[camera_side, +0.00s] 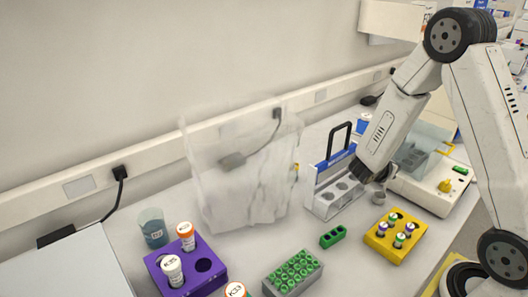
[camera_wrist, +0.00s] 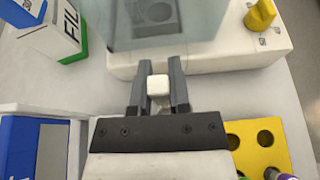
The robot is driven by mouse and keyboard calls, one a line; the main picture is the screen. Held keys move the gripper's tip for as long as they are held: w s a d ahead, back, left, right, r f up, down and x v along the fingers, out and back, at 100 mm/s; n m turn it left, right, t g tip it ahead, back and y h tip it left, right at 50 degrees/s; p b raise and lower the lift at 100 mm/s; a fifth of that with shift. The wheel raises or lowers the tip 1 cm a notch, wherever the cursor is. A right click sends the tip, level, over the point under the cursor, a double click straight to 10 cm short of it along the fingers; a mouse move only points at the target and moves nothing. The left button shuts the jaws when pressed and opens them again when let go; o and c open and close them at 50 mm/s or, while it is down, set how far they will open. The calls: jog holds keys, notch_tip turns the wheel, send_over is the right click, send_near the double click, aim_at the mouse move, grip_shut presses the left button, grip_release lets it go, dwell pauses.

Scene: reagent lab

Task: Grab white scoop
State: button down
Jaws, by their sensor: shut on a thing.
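My gripper (camera_wrist: 159,75) is shut on a small white block-like piece (camera_wrist: 158,85), which I take to be part of the white scoop. It sits between the two dark fingers in the wrist view; the rest of it is hidden. In the side view my gripper (camera_side: 368,178) points down just right of the white carrier rack. A small grey cup-like shape (camera_side: 379,198) shows just below it; I cannot tell whether it belongs to the scoop.
The white carrier rack (camera_side: 324,202) with a dark handle stands close on the left. A white device (camera_side: 432,194) with a clear container and yellow knob is at right.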

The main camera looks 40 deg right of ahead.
notch_tip(320, 180, up, 10)
jog(key=shift+f, duration=0.15)
dwell(0.6)
dwell(0.6)
